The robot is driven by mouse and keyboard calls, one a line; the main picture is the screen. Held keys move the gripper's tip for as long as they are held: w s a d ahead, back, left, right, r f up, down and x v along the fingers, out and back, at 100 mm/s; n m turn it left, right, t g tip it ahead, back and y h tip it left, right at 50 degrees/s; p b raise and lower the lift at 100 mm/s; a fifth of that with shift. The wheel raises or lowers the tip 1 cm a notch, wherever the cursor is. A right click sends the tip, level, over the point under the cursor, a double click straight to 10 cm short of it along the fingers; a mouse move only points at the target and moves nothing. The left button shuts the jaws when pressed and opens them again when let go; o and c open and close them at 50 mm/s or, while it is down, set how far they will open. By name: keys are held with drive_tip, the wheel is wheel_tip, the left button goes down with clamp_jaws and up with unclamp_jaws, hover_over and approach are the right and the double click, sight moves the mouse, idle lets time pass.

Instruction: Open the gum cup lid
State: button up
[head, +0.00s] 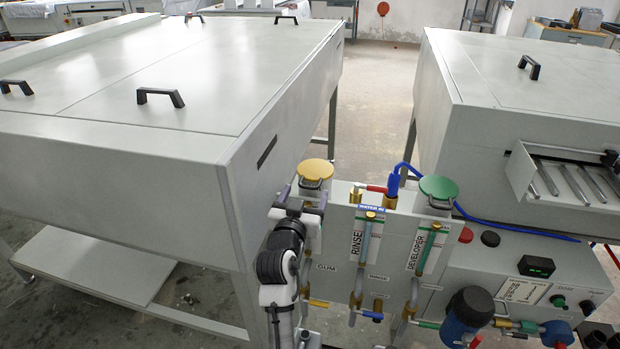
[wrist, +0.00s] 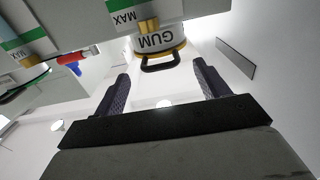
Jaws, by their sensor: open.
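The gum cup has a round yellow lid (head: 315,169), which lies flat on top of it at the left end of the cup panel. In the wrist view the picture is turned over; the white cup (wrist: 160,38) shows its GUM label, a yellow rim and a dark looped handle (wrist: 160,64). My gripper (head: 301,199) is just in front of and below the lid. In the wrist view my gripper (wrist: 160,72) is open and empty, its two fingers apart on either side of the handle, without visible contact. The gripper partly hides the cup body in the head view.
A green developer lid (head: 438,187) and the rinse column (head: 366,240) stand to the right, with a blue hose (head: 400,170) between. A large grey machine (head: 110,150) rises close on the left. Pipes and valves crowd the front below. An open floor aisle (head: 375,100) lies behind.

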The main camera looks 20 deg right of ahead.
sight(308, 187)
drive_tip(key=shift+p+x, duration=0.5)
drive_tip(key=shift+x, duration=2.25)
drive_tip(key=shift+a+r, duration=0.1)
drive_tip(key=shift+r, duration=0.05)
drive_tip(key=c, duration=1.2)
